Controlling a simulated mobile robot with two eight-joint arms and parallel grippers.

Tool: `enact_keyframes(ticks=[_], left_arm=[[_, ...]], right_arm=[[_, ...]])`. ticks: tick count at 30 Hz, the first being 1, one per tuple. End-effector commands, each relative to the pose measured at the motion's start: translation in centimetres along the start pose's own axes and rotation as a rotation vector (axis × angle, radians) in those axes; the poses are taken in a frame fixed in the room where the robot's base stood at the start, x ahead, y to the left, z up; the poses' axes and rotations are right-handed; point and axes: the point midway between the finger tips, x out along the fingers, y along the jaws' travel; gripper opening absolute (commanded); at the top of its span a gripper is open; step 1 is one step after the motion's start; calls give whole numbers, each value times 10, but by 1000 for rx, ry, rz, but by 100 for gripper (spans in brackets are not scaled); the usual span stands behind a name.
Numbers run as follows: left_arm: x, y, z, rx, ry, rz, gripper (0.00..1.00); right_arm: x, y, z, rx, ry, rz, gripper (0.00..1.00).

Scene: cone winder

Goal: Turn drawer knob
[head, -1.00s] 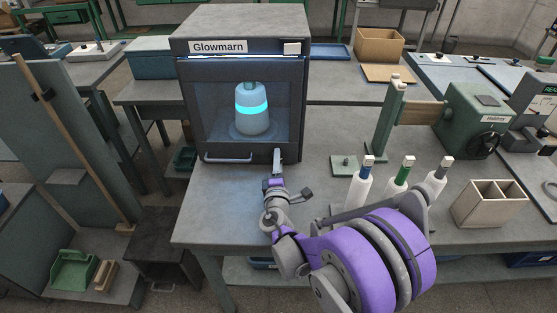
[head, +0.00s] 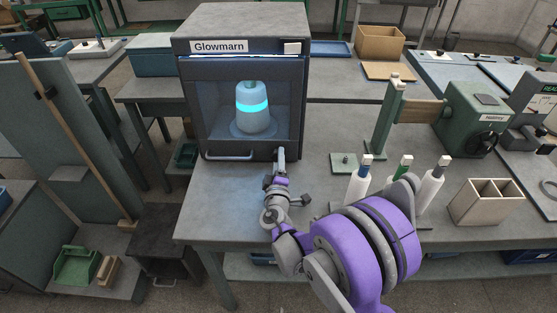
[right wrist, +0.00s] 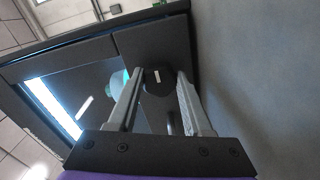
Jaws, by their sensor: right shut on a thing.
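The Glowmarn cabinet (head: 243,29) stands on the grey bench, with a glowing blue cone behind its clear front (head: 252,108). A dark round knob with a white mark (right wrist: 157,82) shows in the right wrist view, at the corner of the cabinet's front. My right gripper (head: 280,152) is at the lower right of that front. In the right wrist view, my right gripper's fingers (right wrist: 159,77) stand on either side of the knob, shut on it. In the head view the gripper hides the knob. My left gripper is not in view.
A bar handle (head: 229,156) runs along the cabinet's lower front. The bench left of my gripper is clear (head: 215,200).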

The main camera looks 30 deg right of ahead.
Motion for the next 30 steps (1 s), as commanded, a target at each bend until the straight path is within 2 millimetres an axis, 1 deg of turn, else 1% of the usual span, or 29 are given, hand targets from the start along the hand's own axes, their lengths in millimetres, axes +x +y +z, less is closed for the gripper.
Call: enact_keyframes(ticks=[7,8,12,13,20,23,26,30], left_arm=[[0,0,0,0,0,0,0],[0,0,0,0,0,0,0],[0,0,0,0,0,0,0],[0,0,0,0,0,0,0],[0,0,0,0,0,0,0],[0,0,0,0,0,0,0],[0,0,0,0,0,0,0],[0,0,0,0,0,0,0]], right_arm=[[0,0,0,-1,0,0,0],[0,0,0,-1,0,0,53],[0,0,0,-1,0,0,79],[0,0,0,-1,0,0,80],[0,0,0,-1,0,0,80],[-4,0,0,-1,1,0,80],[-16,0,0,0,1,0,80],[-43,0,-1,-1,3,-1,80]])
